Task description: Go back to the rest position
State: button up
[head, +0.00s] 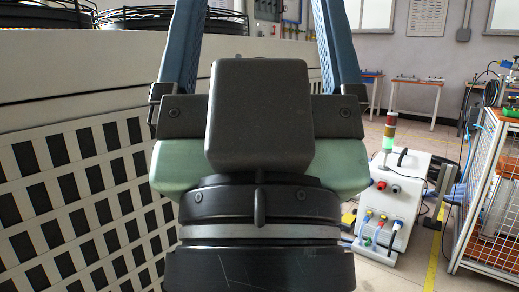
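My gripper (258,40) fills the middle of the head view, seen close up from behind, with its dark block and black wrist in front. Its two long blue fingers stand wide apart and run up past the top edge. The fingertips are out of view. Nothing shows held between the visible parts of the fingers. No rest position is marked in this view.
A white perforated cabinet (65,75) stands close on the left, with black coils (150,17) on top. At right are a white device (398,195) with a signal light (389,132), and a wire-mesh cart (490,185). Tiled floor lies between and behind them.

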notch_tip(320, 180, up, 37)
jog(key=p, duration=3.5)
jog(key=shift+w+r, duration=0.15)
jog(key=shift+w, duration=0.05)
